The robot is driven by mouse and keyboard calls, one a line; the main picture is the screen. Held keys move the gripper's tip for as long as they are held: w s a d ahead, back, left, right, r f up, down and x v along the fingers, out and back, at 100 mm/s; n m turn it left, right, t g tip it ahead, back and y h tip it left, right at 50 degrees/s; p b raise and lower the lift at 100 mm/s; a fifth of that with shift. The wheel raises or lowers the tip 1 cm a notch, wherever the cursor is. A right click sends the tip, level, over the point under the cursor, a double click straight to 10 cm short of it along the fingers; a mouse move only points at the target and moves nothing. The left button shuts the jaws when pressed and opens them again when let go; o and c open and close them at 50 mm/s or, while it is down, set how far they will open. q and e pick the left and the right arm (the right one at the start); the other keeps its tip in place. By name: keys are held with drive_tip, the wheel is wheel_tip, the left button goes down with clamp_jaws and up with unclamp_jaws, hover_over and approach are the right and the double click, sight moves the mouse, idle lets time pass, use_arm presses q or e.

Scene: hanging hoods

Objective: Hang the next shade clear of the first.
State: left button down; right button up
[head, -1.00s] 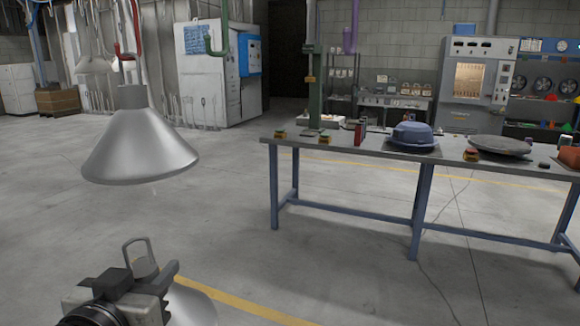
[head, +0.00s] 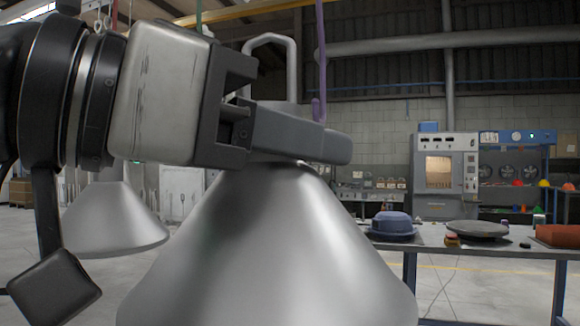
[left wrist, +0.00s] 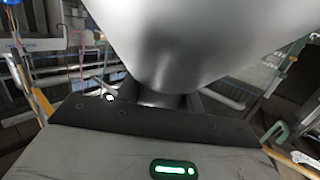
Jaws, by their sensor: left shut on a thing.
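My left gripper (head: 318,143) is shut on the neck of a silver conical shade (head: 270,250) and holds it upright, large and close in the head view. A grey loop (head: 290,44) stands up from the top of this shade. In the left wrist view the shade (left wrist: 195,40) fills the upper middle and hides much of the fingers. Another silver shade (head: 112,218) hangs behind at the left, apart from the held one in the picture. Its upper part and hook are mostly hidden by my left arm. My right gripper is not in view.
A purple hook (head: 320,105) hangs just right of the loop in the picture, seemingly farther back. A yellow beam (head: 235,14) crosses above. The workbench (head: 480,240) with a blue domed part (head: 393,224) and a grey disc (head: 478,229) stands at the right.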

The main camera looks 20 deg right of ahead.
use_arm(q)
drive_tip(key=shift+s, duration=0.3)
drive_tip(key=shift+w+d, duration=0.25)
drive_tip(key=shift+w, duration=0.05)
drive_tip(key=shift+w+d, duration=0.4)
drive_tip(key=shift+w, duration=0.2)
drive_tip(key=shift+w+d, duration=0.35)
drive_tip(key=shift+w, duration=0.2)
drive_tip(key=shift+w+d, duration=0.55)
drive_tip(key=shift+w, duration=0.25)
drive_tip(key=shift+w+d+f+p, duration=0.1)
drive_tip(key=shift+w+d+p, duration=0.1)
drive_tip(key=shift+w+d, duration=0.25)
drive_tip(key=shift+w+d+f+p, duration=0.1)
drive_tip(key=shift+w+d+p, duration=0.15)
drive_tip(key=shift+w, duration=0.3)
drive_tip(key=shift+r, duration=0.1)
drive_tip(key=shift+w+d+p, duration=0.1)
drive_tip(key=shift+w+p, duration=0.25)
drive_tip(key=shift+w+d, duration=0.1)
drive_tip(key=shift+w+d+p, duration=0.6)
drive_tip(key=shift+w+p, duration=0.2)
drive_tip(key=shift+w, duration=0.1)
